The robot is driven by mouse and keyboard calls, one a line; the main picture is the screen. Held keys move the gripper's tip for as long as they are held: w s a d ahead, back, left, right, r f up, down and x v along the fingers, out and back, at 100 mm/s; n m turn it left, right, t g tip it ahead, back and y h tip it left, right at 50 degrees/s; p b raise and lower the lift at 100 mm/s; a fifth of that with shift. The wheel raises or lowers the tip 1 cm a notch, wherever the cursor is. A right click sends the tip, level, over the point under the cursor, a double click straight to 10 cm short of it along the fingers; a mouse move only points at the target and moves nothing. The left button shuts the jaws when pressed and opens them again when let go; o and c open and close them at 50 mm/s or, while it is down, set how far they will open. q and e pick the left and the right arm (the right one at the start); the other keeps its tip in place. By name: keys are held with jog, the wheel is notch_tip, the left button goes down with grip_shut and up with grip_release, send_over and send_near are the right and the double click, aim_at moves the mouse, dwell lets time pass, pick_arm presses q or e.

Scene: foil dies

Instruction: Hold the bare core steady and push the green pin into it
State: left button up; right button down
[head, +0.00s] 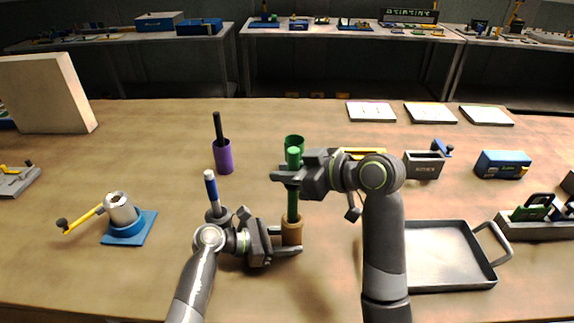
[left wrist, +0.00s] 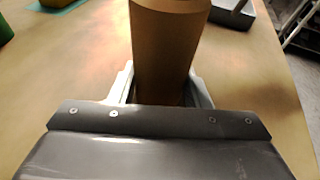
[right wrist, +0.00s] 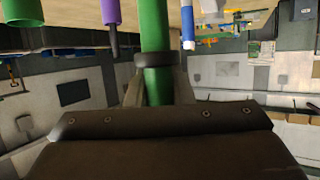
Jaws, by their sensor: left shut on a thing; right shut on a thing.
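The bare core (head: 291,233) is a brown upright cylinder on the table, just left of the tray. My left gripper (head: 285,240) is shut on it; in the left wrist view the core (left wrist: 168,50) stands between the fingers, its top at the frame edge. The green pin (head: 293,202) is upright above the core, its lower end at the core's top; I cannot tell whether it has entered. My right gripper (head: 288,178) is shut on the pin's upper part, and the pin (right wrist: 155,85) also shows between its fingers in the right wrist view.
A green cup (head: 295,139) stands behind the pin. A blue-based fixture (head: 130,230) with a yellow lever is further left. A metal tray (head: 445,255) lies right.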

jog(key=shift+f, duration=3.5)
jog(key=c, duration=1.2)
grip_release()
jog(key=shift+f, duration=0.1)
jog(key=v, duration=1.2)
jog(key=shift+r, duration=3.1)
